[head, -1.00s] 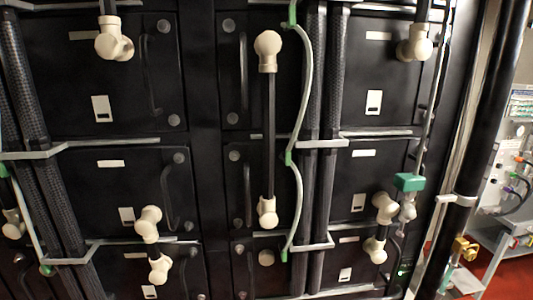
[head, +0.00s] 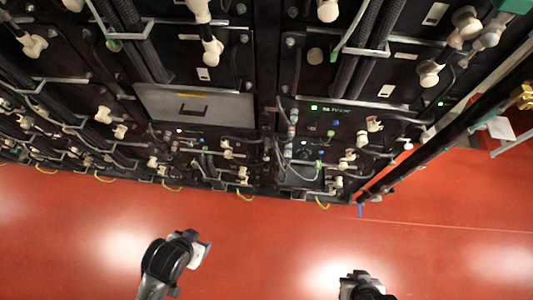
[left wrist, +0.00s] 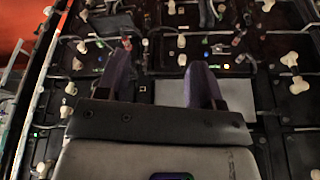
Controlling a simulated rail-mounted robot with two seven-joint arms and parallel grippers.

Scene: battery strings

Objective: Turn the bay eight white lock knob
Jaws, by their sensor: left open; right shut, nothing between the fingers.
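Several cream-white knobs and elbow fittings sit on the dark battery rack, such as one fitting (head: 212,50) in the head view and one knob (left wrist: 298,85) in the left wrist view. I cannot tell which is the bay eight white lock knob; no bay number is readable. My left gripper (left wrist: 162,85) is open and empty in the left wrist view, its two dark fingers pointing toward the rack. My right gripper (head: 360,284) is shut and empty at the bottom of the head view, over the red floor and apart from the rack.
A grey panel (head: 195,104) is set in the rack front. Cables, grey brackets and yellow loops (head: 244,196) stick out along it. A dark pole (head: 440,125) stands at the right. The red floor (head: 80,235) in front is clear.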

